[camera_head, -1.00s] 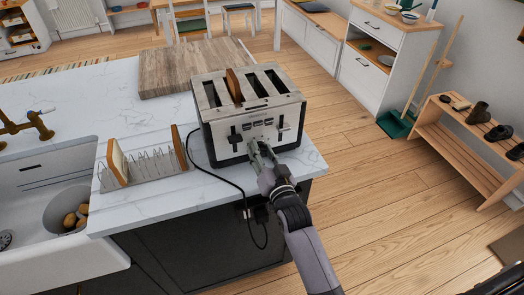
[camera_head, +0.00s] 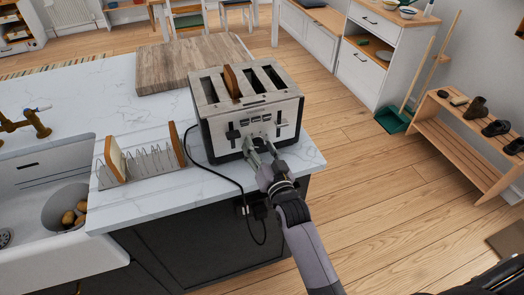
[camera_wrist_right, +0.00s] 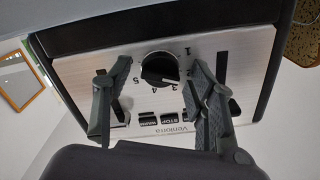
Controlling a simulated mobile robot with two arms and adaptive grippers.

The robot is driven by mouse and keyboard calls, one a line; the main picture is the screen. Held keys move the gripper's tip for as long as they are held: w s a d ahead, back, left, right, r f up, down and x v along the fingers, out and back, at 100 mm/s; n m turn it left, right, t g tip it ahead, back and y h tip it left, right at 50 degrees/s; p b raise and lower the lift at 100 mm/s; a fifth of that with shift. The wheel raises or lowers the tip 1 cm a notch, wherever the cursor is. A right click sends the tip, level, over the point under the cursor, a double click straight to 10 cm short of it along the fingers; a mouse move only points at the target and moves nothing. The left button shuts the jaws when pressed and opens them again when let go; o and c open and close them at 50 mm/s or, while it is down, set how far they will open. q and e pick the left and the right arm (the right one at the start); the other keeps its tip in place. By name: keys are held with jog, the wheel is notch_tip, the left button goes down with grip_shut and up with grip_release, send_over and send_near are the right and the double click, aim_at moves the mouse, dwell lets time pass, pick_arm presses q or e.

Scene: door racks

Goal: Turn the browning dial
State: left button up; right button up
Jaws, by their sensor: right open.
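The silver and black toaster (camera_head: 250,115) stands on the white marble counter near its right edge, with a brown slice of bread in one slot. Its round black browning dial (camera_wrist_right: 160,70) shows in the right wrist view, with numbers printed around it. My right gripper (camera_head: 259,147) is open at the lower front of the toaster. In the right wrist view its two fingers (camera_wrist_right: 160,74) appear on either side of the dial; whether they touch it cannot be told. In the head view the gripper hides the dial. My left gripper is not in view.
A wire rack (camera_head: 148,164) with bread slices stands left of the toaster. A black cord (camera_head: 241,190) runs over the counter edge. A wooden board (camera_head: 190,62) lies behind, and a sink (camera_head: 35,215) is at the left. Open floor lies to the right.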

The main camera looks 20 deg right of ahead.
jog(key=s, duration=1.2)
jog(key=shift+d, duration=0.2)
jog(key=s+a+f+n+g, duration=0.1)
jog(key=s+f+g, duration=0.2)
jog(key=f, duration=0.8)
jog(key=s+a+f+n+g+y, duration=0.1)
jog(key=s+f+g, duration=0.15)
jog(key=f, duration=0.75)
jog(key=s+a+f+n+g, duration=0.1)
jog(key=s+f+g, duration=0.15)
jog(key=f, duration=0.85)
jog(key=s+d+f+n+g, duration=0.2)
jog(key=s+d+f+g, duration=0.15)
jog(key=s+f, duration=1)
jog(key=s+d+f+g, duration=0.2)
jog(key=s+f, duration=0.1)
jog(key=s, duration=0.6)
jog(key=s+d+f+n+g+h, duration=0.1)
jog(key=s+d+f+g, duration=0.2)
jog(key=s, duration=0.6)
jog(key=shift+d+f+n+h, duration=0.3)
jog(key=shift+f, duration=0.45)
jog(key=shift+w+g, duration=0.1)
jog(key=shift+g, duration=0.15)
